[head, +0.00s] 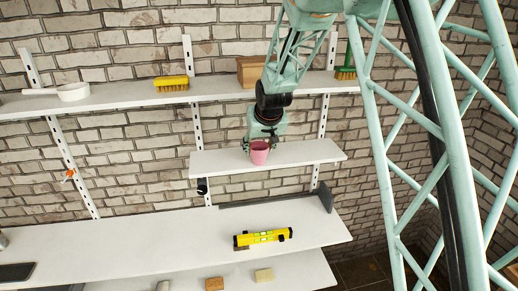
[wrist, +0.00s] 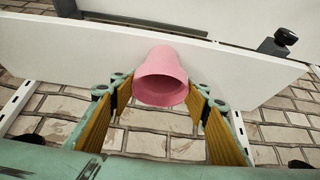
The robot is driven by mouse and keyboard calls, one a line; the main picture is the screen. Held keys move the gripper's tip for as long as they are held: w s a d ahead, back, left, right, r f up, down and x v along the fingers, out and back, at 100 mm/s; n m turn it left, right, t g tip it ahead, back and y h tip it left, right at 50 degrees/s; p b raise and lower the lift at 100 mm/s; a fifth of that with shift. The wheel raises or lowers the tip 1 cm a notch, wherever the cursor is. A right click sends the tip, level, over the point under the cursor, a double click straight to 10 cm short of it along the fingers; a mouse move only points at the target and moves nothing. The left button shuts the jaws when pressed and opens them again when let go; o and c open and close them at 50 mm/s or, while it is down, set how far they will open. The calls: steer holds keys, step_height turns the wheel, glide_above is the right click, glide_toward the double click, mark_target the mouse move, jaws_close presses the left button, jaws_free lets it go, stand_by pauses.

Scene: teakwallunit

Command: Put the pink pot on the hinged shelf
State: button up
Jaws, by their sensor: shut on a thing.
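The pink pot (head: 259,154) shows in front of the short white middle shelf (head: 310,152), which I take to be the hinged shelf. This shelf looks flat and level, and its top is otherwise bare. My gripper (head: 262,144) is at the pot, shut on it. In the wrist view the pot (wrist: 160,78) sits between the yellow-lined fingers of my gripper (wrist: 160,95), its open mouth toward the camera. The white board of the shelf (wrist: 235,68) is right behind it. I cannot tell whether the pot's base touches the shelf.
The upper shelf (head: 120,95) holds a white pan (head: 74,92), a yellow brush (head: 172,83), a wooden box (head: 250,71) and a green-handled brush (head: 346,72). Below, a yellow spirit level (head: 262,238) lies on the wide shelf (head: 130,246). A black knob (head: 202,186) is under the middle shelf's left end.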

steer(key=shift+f, duration=0.15)
steer(key=o, duration=0.9)
steer(key=shift+v, duration=1.25)
steer(key=s+d+b, duration=0.2)
steer(key=s+d, duration=0.1)
steer(key=s, duration=0.8)
steer(key=shift+s+d+r, duration=0.15)
steer(key=shift+s+r, duration=0.2)
steer(key=shift+s, duration=0.05)
